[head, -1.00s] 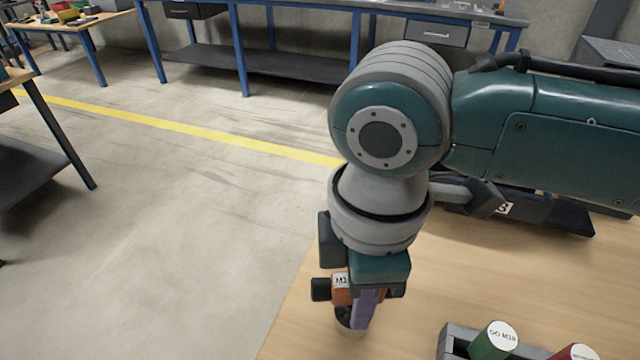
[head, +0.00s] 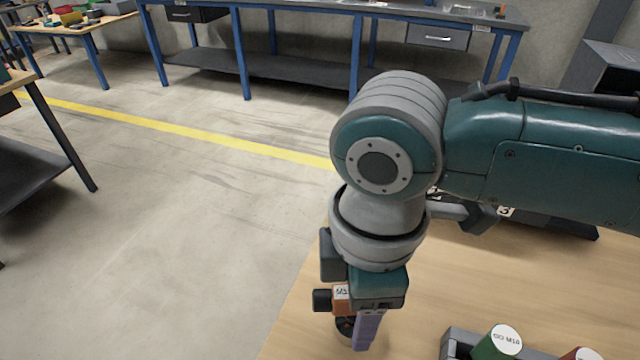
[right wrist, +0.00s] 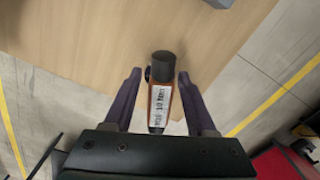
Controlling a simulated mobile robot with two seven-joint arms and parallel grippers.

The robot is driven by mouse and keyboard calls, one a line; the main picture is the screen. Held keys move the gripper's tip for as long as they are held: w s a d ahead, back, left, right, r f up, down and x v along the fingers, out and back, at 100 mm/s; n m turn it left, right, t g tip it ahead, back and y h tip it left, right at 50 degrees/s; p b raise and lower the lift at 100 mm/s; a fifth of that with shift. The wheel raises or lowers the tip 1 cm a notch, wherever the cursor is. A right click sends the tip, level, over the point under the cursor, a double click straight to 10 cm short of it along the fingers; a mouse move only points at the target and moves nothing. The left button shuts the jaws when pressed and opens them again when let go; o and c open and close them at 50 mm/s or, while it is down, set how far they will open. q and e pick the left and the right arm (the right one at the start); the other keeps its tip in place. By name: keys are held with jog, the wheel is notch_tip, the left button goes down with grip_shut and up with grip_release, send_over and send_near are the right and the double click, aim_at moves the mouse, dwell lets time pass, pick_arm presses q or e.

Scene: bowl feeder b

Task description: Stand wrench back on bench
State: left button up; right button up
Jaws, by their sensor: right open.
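The wrench, an orange and black tool with a white label, shows in the head view (head: 342,294) beside my right gripper (head: 364,335), near the left edge of the wooden bench (head: 445,285). In the right wrist view the wrench (right wrist: 160,100) lies between the two dark purple fingers of my right gripper (right wrist: 159,75). Gaps show on both sides of it, so the gripper is open around it. Its lower part is largely hidden in the head view, so I cannot tell whether it rests on the bench. My left gripper is out of view.
A grey holder (head: 448,345) with a green cylinder (head: 495,345) and a red one (head: 580,354) stands at the bench's near right. A dark tray-like object (head: 545,222) lies behind my right arm. Floor (head: 190,230) is open left of the bench.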

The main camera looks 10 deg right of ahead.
notch_tip(320, 180, up, 12)
jog(key=shift+r+p, duration=0.15)
jog(key=shift+p, duration=1)
jog(key=s+a+f+m+t+y, duration=0.2)
jog(key=s+a+f+m+y, duration=0.15)
jog(key=s+m, duration=0.25)
jog(key=s+d+m+h, duration=0.1)
jog(key=s+d+m, duration=0.2)
jog(key=d, duration=0.3)
jog(key=s+d+m+t+h, duration=0.1)
jog(key=s+d+m+h, duration=0.1)
jog(key=d, duration=0.4)
jog(key=s+m, duration=0.1)
jog(key=m, duration=0.1)
jog(key=shift+d+f+m+t, duration=0.2)
jog(key=shift+d+m+t, duration=0.1)
jog(key=shift+d, duration=0.05)
jog(key=shift+s, duration=0.15)
